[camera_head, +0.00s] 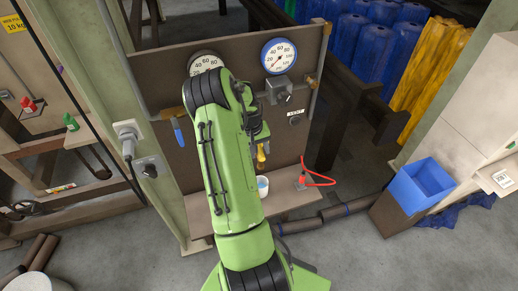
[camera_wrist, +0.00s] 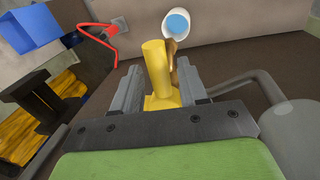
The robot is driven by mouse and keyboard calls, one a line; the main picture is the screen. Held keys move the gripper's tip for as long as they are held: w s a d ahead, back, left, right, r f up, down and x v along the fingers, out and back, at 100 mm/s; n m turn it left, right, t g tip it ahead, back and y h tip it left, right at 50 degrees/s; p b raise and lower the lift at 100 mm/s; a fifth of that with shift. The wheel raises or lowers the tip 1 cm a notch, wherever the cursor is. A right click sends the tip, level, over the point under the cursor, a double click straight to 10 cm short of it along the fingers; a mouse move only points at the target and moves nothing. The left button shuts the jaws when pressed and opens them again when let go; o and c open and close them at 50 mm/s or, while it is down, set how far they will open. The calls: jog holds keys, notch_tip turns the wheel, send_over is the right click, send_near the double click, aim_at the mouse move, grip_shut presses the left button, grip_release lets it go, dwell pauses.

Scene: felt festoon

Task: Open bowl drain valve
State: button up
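A yellow valve handle (camera_wrist: 156,72) stands between the two fingers of my gripper (camera_wrist: 160,82) in the wrist view, with a brass part (camera_wrist: 173,58) beside it. The fingers are apart, with gaps on both sides of the handle, so my gripper is open around it. In the head view the yellow handle (camera_head: 261,154) shows just below my gripper, which is mostly hidden by my green arm. A white cup with blue contents (camera_head: 263,186) is below the handle; the cup (camera_wrist: 178,22) also shows in the wrist view. No label readable here names the drain valve.
Two dial gauges (camera_head: 279,56) sit on the brown panel, one partly behind my arm. A blue-handled lever (camera_head: 179,132) is at left and a red looped piece (camera_head: 318,178) at right. A blue bin (camera_head: 422,184) stands further right. A grey rounded part (camera_wrist: 288,125) is close right of my gripper.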

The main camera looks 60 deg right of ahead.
grip_shut()
jog(key=shift+s+d+n+b, duration=0.25)
jog(key=shift+n+b, duration=0.35)
jog(key=shift+n, duration=0.2)
jog(key=shift+o, duration=0.9)
grip_release()
notch_tip(320, 180, up, 16)
jog(key=w+a, duration=0.2)
jog(key=shift+a+f, duration=0.15)
jog(key=shift+f, duration=0.1)
